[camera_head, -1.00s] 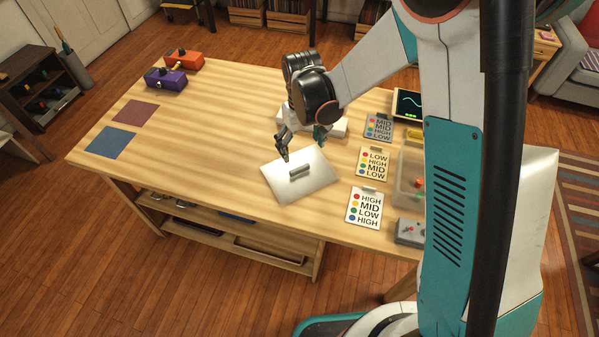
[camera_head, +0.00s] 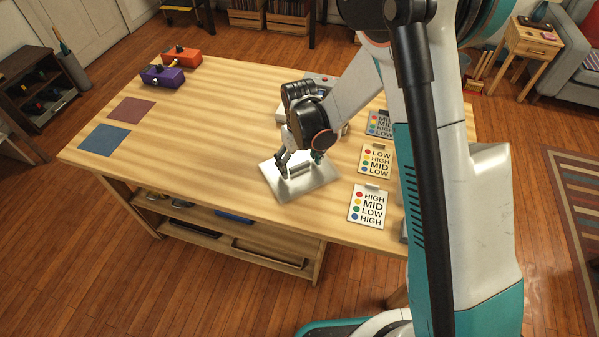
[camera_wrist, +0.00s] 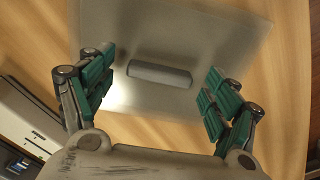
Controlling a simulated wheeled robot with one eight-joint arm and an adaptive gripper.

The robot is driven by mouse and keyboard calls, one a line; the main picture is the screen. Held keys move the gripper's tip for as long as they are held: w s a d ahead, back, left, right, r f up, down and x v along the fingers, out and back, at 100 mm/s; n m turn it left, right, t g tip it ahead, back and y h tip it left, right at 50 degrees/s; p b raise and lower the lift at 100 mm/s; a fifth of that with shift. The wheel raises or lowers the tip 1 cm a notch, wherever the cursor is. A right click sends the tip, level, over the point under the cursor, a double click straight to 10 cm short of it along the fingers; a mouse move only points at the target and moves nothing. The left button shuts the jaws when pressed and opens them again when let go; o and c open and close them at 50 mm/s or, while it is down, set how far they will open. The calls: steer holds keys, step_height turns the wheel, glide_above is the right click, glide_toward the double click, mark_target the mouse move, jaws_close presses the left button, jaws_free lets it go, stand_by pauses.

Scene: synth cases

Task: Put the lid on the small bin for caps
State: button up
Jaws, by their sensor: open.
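A flat silver lid (camera_head: 320,180) with a grey bar handle (camera_head: 299,172) lies on the wooden table. My gripper (camera_head: 300,161) is open and low over the lid, one finger on each side of the handle. In the wrist view the handle (camera_wrist: 160,74) sits between the spread fingers of my gripper (camera_wrist: 160,82), with a gap on both sides. The lid (camera_wrist: 190,35) is seen from above there. The small bin for caps is not visible now; my arm covers the right end of the table.
Sign cards (camera_head: 369,205) (camera_head: 376,161) (camera_head: 379,124) stand in a row right of the lid. A pale device (camera_head: 281,117) is behind my gripper. Purple (camera_head: 163,77) and orange (camera_head: 181,57) boxes and two mats (camera_head: 104,138) (camera_head: 131,110) are at left. The table's middle left is clear.

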steer(key=c, duration=1.2)
steer(key=shift+o, duration=0.2)
steer(key=shift+r, duration=0.1)
